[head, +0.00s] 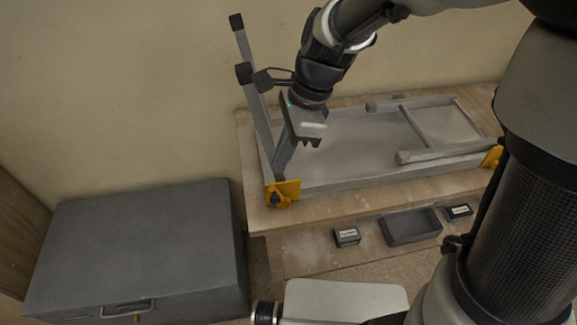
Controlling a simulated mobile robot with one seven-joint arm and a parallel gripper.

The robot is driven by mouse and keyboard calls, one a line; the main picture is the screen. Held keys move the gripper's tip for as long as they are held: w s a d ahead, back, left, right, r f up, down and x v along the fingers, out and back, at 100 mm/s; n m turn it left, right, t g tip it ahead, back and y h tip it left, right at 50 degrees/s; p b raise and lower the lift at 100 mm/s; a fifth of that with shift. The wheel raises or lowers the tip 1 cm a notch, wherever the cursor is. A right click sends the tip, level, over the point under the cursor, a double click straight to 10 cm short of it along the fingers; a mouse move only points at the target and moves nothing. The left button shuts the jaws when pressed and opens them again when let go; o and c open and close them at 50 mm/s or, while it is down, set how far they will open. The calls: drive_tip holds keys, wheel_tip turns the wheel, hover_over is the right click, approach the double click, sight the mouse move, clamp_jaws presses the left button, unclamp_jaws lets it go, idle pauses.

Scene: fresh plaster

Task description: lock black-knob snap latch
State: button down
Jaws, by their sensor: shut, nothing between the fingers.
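An upturned grey folding table (345,180) lies on a wooden bench, its left leg frame (257,110) raised and its right leg frame (425,155) folded flat. A yellow latch bracket (292,190) with a black knob (275,200) sits at the near left corner, at the foot of the raised leg. Another yellow bracket (492,157) shows at the right end, partly hidden by my arm. My gripper (312,144) is shut and empty, above and right of the left latch, beside the raised frame. Whether it touches the frame, and whether the latch is engaged, I cannot tell.
A large grey case (140,250) stands at the lower left. A lower wooden shelf holds a dark tray (410,227) and two small labelled boxes (347,236) (459,211). A plaster wall is close behind the bench. Bare bench (350,202) runs along the front.

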drive_tip(key=shift+s+a+r, duration=0.1)
drive_tip(key=shift+a+r, duration=0.1)
drive_tip(key=shift+r, duration=0.3)
drive_tip(key=shift+a+r, duration=0.15)
drive_tip(key=shift+r, duration=0.35)
